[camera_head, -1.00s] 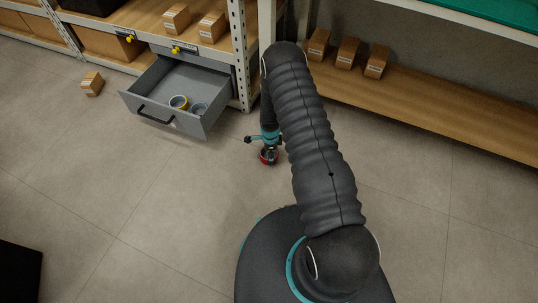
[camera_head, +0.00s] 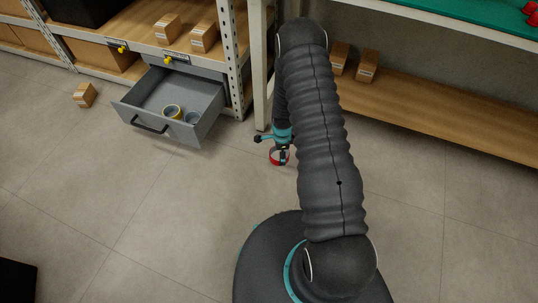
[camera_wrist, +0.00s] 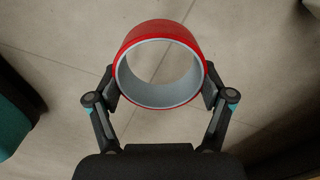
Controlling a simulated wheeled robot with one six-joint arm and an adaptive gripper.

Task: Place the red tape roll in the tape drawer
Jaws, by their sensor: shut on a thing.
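The red tape roll (camera_wrist: 161,28) is held between the two fingers of my gripper (camera_wrist: 160,90) in the wrist view. Its grey inner core faces the camera and floor shows through the hole. In the head view my gripper (camera_head: 280,150) hangs below my arm with the red tape roll (camera_head: 279,158) in it, above the floor. The tape drawer (camera_head: 205,130) is pulled open, to the left of my gripper.
A shelf post (camera_head: 261,70) stands between the drawer and the wooden low shelf (camera_head: 430,115) on the right. A small box (camera_head: 84,95) lies on the floor left of the drawer. Boxes (camera_head: 203,37) sit on the shelf above the drawer. The floor in front is clear.

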